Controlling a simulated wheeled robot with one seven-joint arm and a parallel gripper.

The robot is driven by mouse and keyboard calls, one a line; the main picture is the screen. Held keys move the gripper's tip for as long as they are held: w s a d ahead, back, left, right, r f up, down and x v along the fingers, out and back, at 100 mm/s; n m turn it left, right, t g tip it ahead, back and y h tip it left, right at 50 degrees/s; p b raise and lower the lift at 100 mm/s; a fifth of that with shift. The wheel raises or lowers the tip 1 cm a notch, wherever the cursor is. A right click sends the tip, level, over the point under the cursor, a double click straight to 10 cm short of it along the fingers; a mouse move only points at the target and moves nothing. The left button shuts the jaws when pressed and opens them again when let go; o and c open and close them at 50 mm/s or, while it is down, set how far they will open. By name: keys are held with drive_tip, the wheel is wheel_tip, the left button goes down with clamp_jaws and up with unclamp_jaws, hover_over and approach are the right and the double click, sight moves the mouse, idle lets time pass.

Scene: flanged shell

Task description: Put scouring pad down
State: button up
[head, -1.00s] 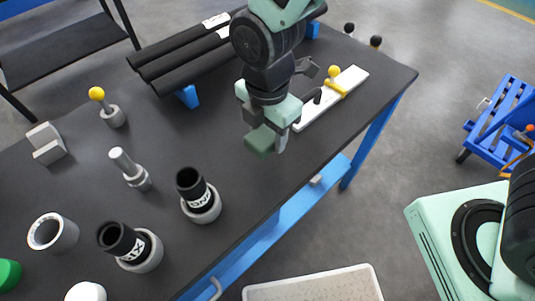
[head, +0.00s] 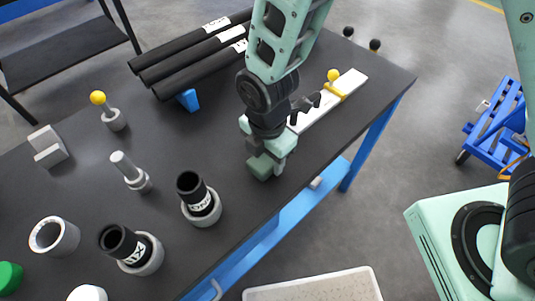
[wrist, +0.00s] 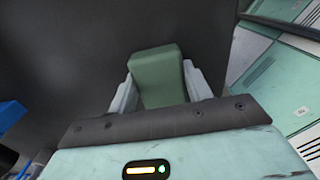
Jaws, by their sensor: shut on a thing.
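The scouring pad (head: 261,167) is a dark green block. My gripper (head: 267,158) is shut on it and points down at the table (head: 225,130), near its front edge. In the wrist view the green pad (wrist: 158,75) sits between the two pale fingers of my gripper (wrist: 160,88). The pad is at or just above the dark tabletop; I cannot tell whether it touches. My gripper hides the upper part of the pad in the head view.
To the left stand two black cylinders in grey rings (head: 199,199) (head: 130,245) and a silver peg (head: 128,170). Black tubes (head: 195,55) lie behind. A white bar with a yellow clamp (head: 333,95) lies to the right. Bare tabletop surrounds the pad.

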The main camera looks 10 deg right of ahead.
drive_tip(key=shift+f, duration=0.5)
drive_tip(key=o, duration=1.1)
drive_tip(key=shift+s+f, duration=0.1)
drive_tip(key=shift+s+d, duration=0.1)
drive_tip(key=shift+f, duration=0.1)
wheel_tip(320, 180, up, 19)
drive_tip(key=s+d+m, duration=0.8)
drive_tip(key=s+m, duration=0.3)
drive_tip(key=m, duration=0.6)
drive_tip(key=shift+d+f+m+y+b, duration=0.15)
drive_tip(key=shift+f+m+y+b, duration=0.15)
drive_tip(key=shift+f+m+b, duration=0.1)
